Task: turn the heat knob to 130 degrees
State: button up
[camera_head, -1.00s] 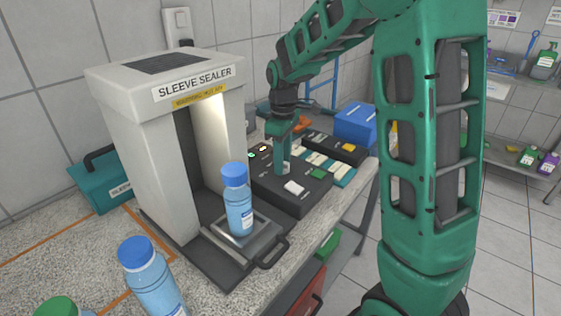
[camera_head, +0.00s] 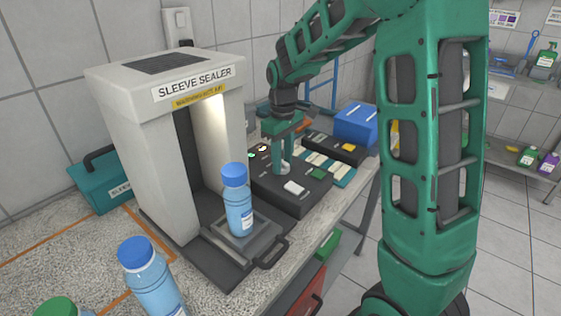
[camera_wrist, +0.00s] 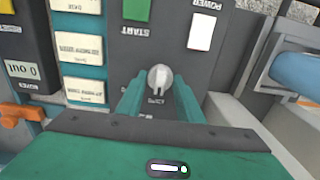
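The heat knob (camera_wrist: 160,77) is a round light-grey dial on the dark control panel, near the middle of the wrist view. A partly hidden label lies just below it. My gripper (camera_wrist: 160,85) points down at the panel with one finger on each side of the knob. The fingers are apart, and small gaps seem to show between them and the knob. In the head view my gripper (camera_head: 282,167) is low over the control box (camera_head: 292,203), beside the sleeve sealer (camera_head: 157,140). The scale marks and the set temperature cannot be read.
A green START button (camera_wrist: 137,10) and a white POWER switch (camera_wrist: 201,32) are close by on the panel. A blue-capped bottle (camera_head: 238,205) stands in the sealer. Several labelled cream keys (camera_wrist: 80,48) lie beside the panel. A blue box (camera_head: 355,124) stands behind.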

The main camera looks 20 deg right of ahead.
jog(key=o, duration=0.4)
jog(key=shift+r, duration=0.15)
notch_tip(320, 180, up, 11)
jog(key=shift+f, duration=0.2)
dwell(0.4)
